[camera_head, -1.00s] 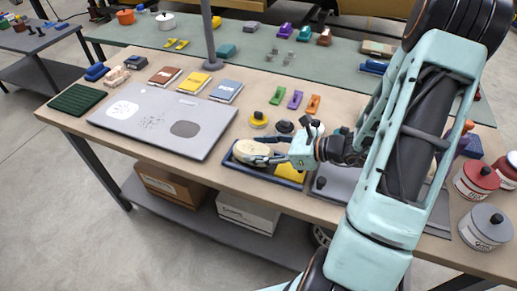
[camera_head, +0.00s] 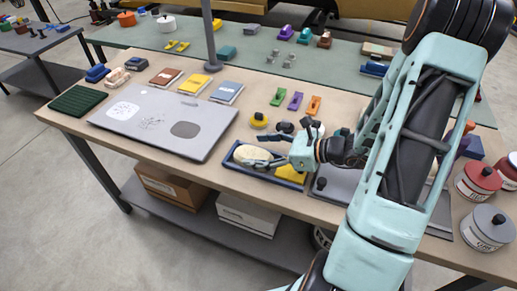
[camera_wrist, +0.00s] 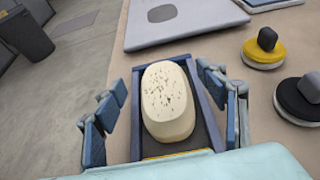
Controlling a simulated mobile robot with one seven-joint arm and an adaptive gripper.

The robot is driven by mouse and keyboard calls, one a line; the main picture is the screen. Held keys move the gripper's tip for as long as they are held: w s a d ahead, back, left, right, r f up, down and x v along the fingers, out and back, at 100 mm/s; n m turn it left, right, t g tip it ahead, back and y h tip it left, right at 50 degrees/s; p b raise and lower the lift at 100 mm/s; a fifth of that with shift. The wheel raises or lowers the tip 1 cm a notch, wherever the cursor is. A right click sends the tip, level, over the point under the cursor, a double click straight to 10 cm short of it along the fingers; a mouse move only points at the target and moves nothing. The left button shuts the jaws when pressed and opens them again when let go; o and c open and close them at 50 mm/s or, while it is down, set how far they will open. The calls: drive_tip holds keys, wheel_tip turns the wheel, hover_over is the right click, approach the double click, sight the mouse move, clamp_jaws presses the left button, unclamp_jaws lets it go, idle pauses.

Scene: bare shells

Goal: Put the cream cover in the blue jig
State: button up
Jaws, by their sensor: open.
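The cream cover (camera_head: 249,153) is a rounded oblong block with dark specks on top in the wrist view (camera_wrist: 168,92). It lies in the left part of the blue jig (camera_head: 226,160), a shallow tray with a raised rim and dark floor. The jig's rim also shows around the cover in the wrist view (camera_wrist: 137,118). My gripper (camera_wrist: 165,108) is open, with one finger on each side of the cover and visible gaps between. In the head view my gripper (camera_head: 262,154) reaches over the jig from the right. The cover's underside is hidden.
A yellow piece (camera_head: 291,172) sits in the jig's right part. A grey panel (camera_head: 165,118) lies to the left. Round knobbed pieces, yellow (camera_head: 258,121) and dark (camera_head: 284,127), stand just behind the jig. Bare table shows between the jig and panel.

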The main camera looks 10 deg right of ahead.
drive_tip(key=shift+s+f+p, duration=0.1)
drive_tip(key=shift+s+p, duration=0.15)
drive_tip(key=shift+p, duration=0.1)
drive_tip(key=v, duration=1.2)
drive_tip(key=shift+w+r, duration=0.2)
drive_tip(key=shift+r, duration=0.1)
